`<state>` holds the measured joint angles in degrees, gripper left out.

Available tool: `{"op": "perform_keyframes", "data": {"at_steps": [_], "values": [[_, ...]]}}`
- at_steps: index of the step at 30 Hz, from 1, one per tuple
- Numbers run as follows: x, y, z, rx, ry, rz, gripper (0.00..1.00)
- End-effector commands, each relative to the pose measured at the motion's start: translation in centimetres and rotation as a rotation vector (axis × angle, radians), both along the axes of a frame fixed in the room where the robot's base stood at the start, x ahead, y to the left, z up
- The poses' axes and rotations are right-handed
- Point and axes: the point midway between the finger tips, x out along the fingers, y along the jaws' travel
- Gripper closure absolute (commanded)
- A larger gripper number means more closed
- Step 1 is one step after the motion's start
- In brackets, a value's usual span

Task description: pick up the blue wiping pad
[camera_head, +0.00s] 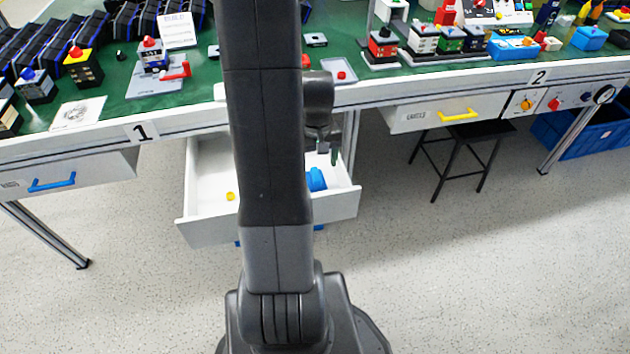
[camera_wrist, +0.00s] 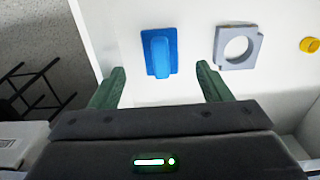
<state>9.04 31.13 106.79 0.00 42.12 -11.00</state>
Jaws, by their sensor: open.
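The blue wiping pad (camera_wrist: 159,53), a flat blue plate with a raised grip, lies on the white floor of the open drawer (camera_head: 205,232). It also shows in the head view (camera_head: 317,179), partly hidden behind my arm. My gripper (camera_wrist: 160,78) is open, with its two green fingers spread left and right of the pad in the wrist view. Nothing is between the fingers, and the pad appears beyond their tips. In the head view my gripper (camera_head: 334,156) hangs over the drawer, mostly hidden by its own wrist.
A grey square block with a round hole (camera_wrist: 238,46) and a yellow round piece (camera_wrist: 309,45) lie in the drawer right of the pad. The drawer's white walls surround them. The green workbench (camera_head: 120,85) overhangs the back. A black stool (camera_head: 465,150) stands at right.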

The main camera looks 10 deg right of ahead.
Motion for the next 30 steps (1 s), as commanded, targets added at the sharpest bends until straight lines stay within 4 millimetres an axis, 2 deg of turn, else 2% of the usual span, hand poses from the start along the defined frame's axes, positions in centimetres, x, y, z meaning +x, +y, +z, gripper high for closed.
{"op": "perform_keyframes", "data": {"at_steps": [5,9,13,22,23,27,30], "values": [[-0.1,0.0,-1.4,0.000,0.001,0.000,0.29],[-0.3,0.1,-3.7,0.001,0.003,0.000,0.29],[-0.3,0.1,-5.2,0.000,0.002,0.000,0.29],[-0.2,0.1,-5.6,0.000,-0.001,0.000,0.29],[-0.2,0.1,-5.6,0.000,-0.001,0.000,0.33],[-0.2,0.1,-5.6,0.000,-0.001,0.000,0.60],[-0.2,0.1,-5.6,0.000,-0.001,0.000,0.77]]}}
